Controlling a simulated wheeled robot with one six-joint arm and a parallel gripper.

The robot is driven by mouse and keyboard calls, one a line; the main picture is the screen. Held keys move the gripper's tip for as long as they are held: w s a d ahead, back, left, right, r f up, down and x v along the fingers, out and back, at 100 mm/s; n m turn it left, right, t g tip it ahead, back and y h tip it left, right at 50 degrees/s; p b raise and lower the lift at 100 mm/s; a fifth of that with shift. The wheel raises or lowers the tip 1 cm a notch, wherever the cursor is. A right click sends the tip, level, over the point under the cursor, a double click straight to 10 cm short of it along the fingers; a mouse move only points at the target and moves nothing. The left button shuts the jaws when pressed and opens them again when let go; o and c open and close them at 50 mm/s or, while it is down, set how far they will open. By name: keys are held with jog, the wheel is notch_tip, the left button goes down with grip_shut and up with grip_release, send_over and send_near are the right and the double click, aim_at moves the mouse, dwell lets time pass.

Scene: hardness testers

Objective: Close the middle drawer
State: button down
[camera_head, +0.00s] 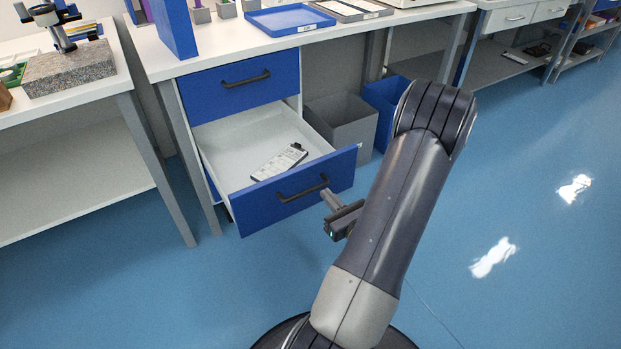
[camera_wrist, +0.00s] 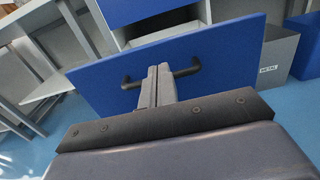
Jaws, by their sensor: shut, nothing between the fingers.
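The middle drawer (camera_head: 240,145) of the blue-fronted cabinet stands pulled out, with a white interior. A small device with a label (camera_head: 279,161) lies inside it. Its blue front (camera_head: 262,211) carries a black bar handle (camera_head: 302,189). My gripper (camera_head: 330,197) is shut and empty, with its fingertips close in front of the drawer front near the right part of the handle. In the wrist view the shut fingers (camera_wrist: 158,72) overlap the middle of the handle (camera_wrist: 187,70); I cannot tell whether they touch it. The drawer front (camera_wrist: 235,62) fills much of that view.
The closed top drawer (camera_head: 240,83) sits above. A grey bin (camera_head: 345,125) and a blue bin (camera_head: 386,100) stand right of the cabinet. A table with a stone-based instrument (camera_head: 70,68) is at left. The blue floor (camera_head: 540,130) at right is clear.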

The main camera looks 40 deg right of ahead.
aim_at(305, 170)
jog(key=b+x, duration=0.1)
jog(key=x, duration=0.8)
